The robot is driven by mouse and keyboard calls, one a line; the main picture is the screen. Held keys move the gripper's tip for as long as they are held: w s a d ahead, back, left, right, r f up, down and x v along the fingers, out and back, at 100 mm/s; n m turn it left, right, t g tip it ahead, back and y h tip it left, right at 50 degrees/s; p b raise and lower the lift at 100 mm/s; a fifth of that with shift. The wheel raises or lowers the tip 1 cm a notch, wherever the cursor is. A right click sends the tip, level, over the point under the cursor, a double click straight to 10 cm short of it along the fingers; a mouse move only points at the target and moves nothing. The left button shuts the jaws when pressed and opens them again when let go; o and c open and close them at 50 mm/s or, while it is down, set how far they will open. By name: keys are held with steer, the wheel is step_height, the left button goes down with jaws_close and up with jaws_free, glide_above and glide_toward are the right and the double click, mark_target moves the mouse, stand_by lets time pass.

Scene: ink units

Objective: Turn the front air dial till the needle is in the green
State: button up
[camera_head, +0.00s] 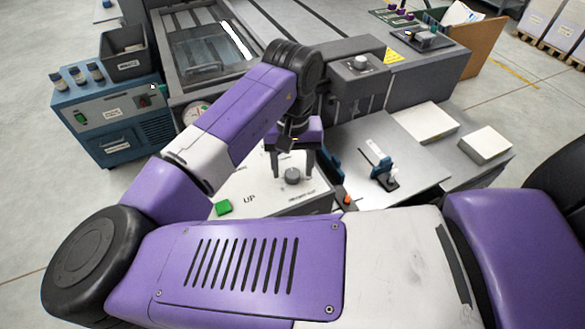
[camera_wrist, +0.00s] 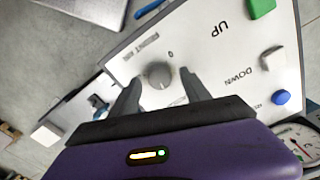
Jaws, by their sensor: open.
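The front dial is a round grey knob (camera_head: 292,177) on the white sloping panel (camera_head: 255,196). Its small label is hard to read. It also shows in the wrist view (camera_wrist: 159,73), with a pale mark on top. My gripper (camera_head: 293,171) points down over the panel, jaws open, one finger on each side of the knob. In the wrist view the fingertips (camera_wrist: 158,80) flank the knob with gaps visible; contact cannot be made out. A round white gauge (camera_head: 196,113) is partly behind my arm. It shows cut off in the wrist view (camera_wrist: 304,143); its needle's zone is unclear.
A green button (camera_head: 222,208) beside "UP" and a blue button (camera_wrist: 281,97) near "DOWN" sit on the same panel. Another knob (camera_head: 361,62) is on the rear housing.

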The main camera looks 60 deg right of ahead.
steer(key=shift+f, duration=0.65)
jaws_close()
steer(key=shift+r+m, duration=0.1)
steer(key=shift+m, duration=0.2)
steer(key=m+p, duration=0.1)
steer(key=m, duration=0.2)
steer(key=shift+m, duration=2.5)
